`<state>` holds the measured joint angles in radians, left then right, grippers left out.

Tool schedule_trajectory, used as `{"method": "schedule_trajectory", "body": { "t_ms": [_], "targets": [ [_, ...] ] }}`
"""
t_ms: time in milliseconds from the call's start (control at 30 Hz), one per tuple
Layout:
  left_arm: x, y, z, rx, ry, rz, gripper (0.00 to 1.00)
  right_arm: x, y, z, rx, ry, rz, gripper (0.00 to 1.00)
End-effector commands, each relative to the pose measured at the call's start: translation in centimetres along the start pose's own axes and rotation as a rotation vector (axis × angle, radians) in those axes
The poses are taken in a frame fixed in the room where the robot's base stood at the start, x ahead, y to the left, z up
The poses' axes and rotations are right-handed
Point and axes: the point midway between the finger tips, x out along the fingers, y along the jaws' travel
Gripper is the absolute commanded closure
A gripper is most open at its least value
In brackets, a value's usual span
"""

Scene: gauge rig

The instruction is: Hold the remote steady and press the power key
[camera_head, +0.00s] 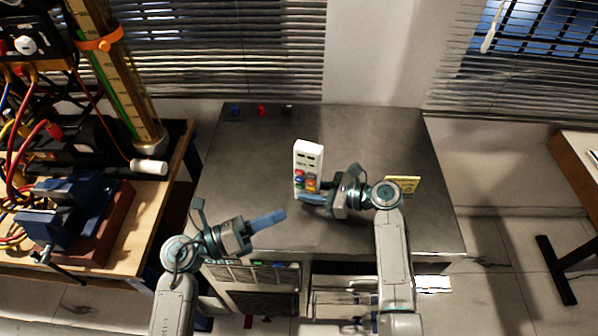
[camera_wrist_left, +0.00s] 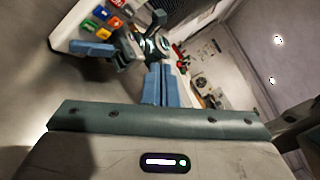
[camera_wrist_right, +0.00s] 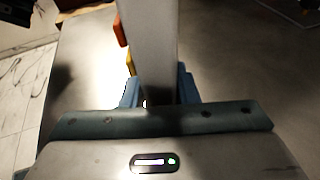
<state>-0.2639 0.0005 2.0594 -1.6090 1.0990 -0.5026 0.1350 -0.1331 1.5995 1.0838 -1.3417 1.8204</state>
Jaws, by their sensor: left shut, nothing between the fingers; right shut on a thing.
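The remote (camera_head: 308,158) is white with coloured keys on its lower part and stands upright above the metal tabletop. My right gripper (camera_head: 312,198) is shut on its lower end; the right wrist view shows the blue fingers (camera_wrist_right: 158,90) on either side of the pale remote body (camera_wrist_right: 148,45). The left wrist view shows red, green, blue, yellow and orange keys on the remote (camera_wrist_left: 88,22). My left gripper (camera_head: 280,216) is shut and empty, left of and below the remote, apart from it. Its fingertips (camera_wrist_left: 158,70) are together. I cannot tell which key is the power key.
The metal table (camera_head: 240,160) is mostly clear. Small blue, red and dark knobs (camera_head: 261,110) sit at its back edge. A yellow label (camera_head: 403,184) stands at right. A wooden bench (camera_head: 150,215) at left carries a blue vise (camera_head: 75,205), a gauge column (camera_head: 125,85) and cables.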

Motion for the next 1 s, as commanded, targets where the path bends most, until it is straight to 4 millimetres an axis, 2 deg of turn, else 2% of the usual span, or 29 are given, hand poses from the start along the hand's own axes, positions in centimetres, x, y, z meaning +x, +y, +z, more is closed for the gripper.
{"method": "schedule_trajectory", "body": {
  "t_ms": [367,800,1000],
  "targets": [
    [0.5,0.4,0.4,-0.006,-0.003,-0.002,1.0,0.0,0.0,-0.1,0.001,0.001,0.0,0.86],
    [4.6,3.4,3.3,-0.006,-0.003,-0.002,1.0,0.0,0.0,0.0,0.0,0.001,0.0,0.86],
    [5.8,4.3,4.1,-0.007,-0.002,-0.001,1.0,0.0,0.0,0.0,0.0,0.001,0.0,0.86]
  ]
}}
